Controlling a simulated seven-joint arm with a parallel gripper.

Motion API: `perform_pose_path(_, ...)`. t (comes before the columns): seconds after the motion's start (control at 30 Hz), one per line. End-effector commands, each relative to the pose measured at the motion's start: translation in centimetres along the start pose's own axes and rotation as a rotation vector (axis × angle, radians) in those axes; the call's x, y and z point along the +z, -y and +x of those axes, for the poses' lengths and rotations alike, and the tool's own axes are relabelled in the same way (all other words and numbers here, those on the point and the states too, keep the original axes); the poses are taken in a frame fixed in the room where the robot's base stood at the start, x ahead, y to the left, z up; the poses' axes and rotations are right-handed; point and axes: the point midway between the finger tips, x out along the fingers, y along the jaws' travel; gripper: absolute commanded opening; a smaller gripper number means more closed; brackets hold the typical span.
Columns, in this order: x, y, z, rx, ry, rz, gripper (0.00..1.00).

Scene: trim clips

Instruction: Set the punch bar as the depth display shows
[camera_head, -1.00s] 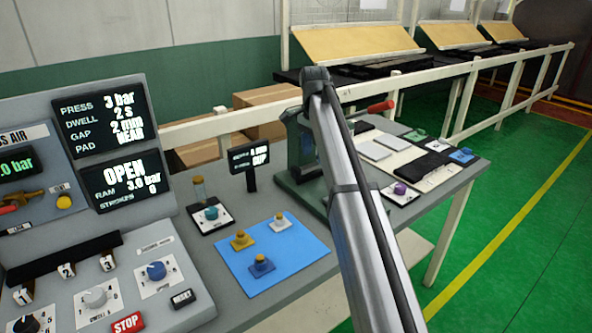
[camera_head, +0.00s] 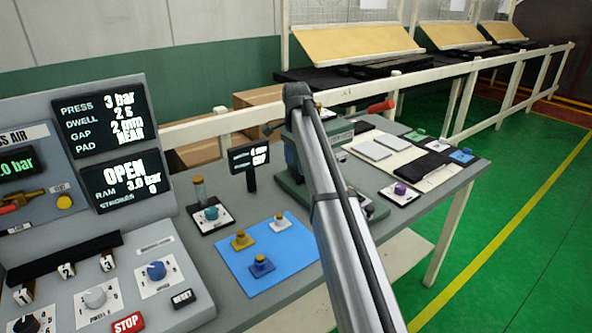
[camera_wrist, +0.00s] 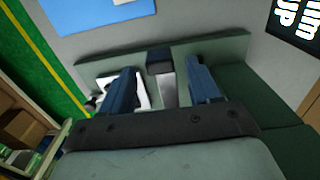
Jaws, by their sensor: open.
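The depth display (camera_head: 249,158) is a small black sign on a post left of the green press (camera_head: 288,186); its text is too small to read surely. In the wrist view part of a display (camera_wrist: 297,28) shows "mm" and "UP". My gripper (camera_wrist: 162,82) is open, with blue fingers on both sides of an upright grey bar with a dark top (camera_wrist: 160,62), possibly the punch bar. The fingers appear apart from it. In the head view my arm hides most of the gripper and the press front.
A control panel (camera_head: 90,235) with displays, knobs and a red STOP button (camera_head: 128,323) stands at left. A blue mat (camera_head: 238,280) holds several small knobbed parts. Plates and coloured parts lie at the table's right. Cardboard boxes (camera_head: 268,96) stand behind.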

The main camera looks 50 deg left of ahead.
Motion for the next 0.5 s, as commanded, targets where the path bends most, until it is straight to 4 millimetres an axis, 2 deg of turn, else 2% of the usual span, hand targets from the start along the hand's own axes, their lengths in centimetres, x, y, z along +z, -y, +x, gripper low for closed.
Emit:
perform_pose_path(0.03,0.1,-0.1,0.9,0.002,0.001,0.0,0.62)
perform_pose_path(0.2,0.0,-0.1,2.5,0.0,0.0,0.0,0.62)
perform_pose_path(0.5,0.0,0.0,3.4,0.0,0.0,0.0,0.62)
